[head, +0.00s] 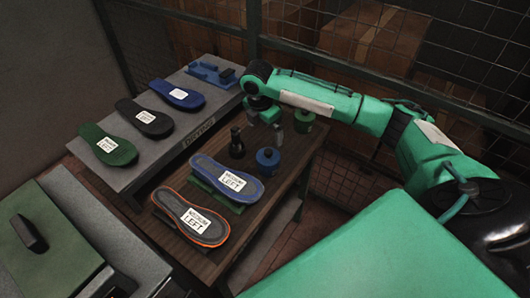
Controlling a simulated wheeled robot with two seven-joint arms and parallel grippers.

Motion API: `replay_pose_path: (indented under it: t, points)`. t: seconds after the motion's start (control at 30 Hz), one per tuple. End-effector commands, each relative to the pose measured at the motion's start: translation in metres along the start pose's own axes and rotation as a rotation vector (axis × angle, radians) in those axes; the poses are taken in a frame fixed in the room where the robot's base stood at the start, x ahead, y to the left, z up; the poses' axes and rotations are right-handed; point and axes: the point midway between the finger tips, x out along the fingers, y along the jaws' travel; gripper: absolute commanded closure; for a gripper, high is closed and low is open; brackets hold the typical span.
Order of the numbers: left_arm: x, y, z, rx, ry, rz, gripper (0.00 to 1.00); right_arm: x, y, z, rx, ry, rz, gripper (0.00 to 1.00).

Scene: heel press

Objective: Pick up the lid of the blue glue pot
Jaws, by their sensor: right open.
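The blue glue pot (268,162) stands on the brown wooden table, right of the soles. A dark lid with a small knob (268,152) appears to sit on top of it. My right gripper (265,118) is open and hangs above and a little behind the blue pot, pointing down, apart from it. Its fingers look empty. A green pot (304,121) stands behind and to the right, partly close to my right arm. My left gripper is out of view.
A dark bottle (237,143) stands left of the blue pot. Soles labelled left, one blue (226,179) and one orange-edged (191,215), lie in front on the wooden table (262,222). A grey shelf (160,152) holds more soles and a blue fixture (213,73). A mesh fence stands behind.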

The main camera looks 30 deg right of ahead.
Motion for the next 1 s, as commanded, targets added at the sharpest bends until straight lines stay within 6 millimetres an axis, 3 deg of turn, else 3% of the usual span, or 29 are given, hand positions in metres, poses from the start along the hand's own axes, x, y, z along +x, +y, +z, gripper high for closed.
replay_pose_path:
  t: [0.1, 0.27, 0.47, 0.63, 0.8, 1.0]
  points:
    - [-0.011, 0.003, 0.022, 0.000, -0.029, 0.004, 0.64, 0.023, -0.001, 0.000, 0.000, 0.001, -0.003, 0.00]
    - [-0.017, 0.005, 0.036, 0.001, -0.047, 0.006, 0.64, 0.048, 0.000, 0.000, 0.001, 0.001, -0.001, 0.00]
    - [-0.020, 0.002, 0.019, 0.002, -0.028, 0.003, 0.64, 0.061, -0.001, 0.000, 0.000, 0.000, 0.000, 0.00]
    - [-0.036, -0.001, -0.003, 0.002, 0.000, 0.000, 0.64, 0.079, -0.006, -0.002, 0.000, 0.001, -0.003, 0.00]
    - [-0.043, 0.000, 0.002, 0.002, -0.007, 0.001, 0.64, 0.103, -0.006, -0.002, 0.000, 0.000, -0.001, 0.00]
    - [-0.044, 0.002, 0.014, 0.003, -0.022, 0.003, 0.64, 0.111, -0.006, -0.002, 0.000, -0.001, 0.002, 0.00]
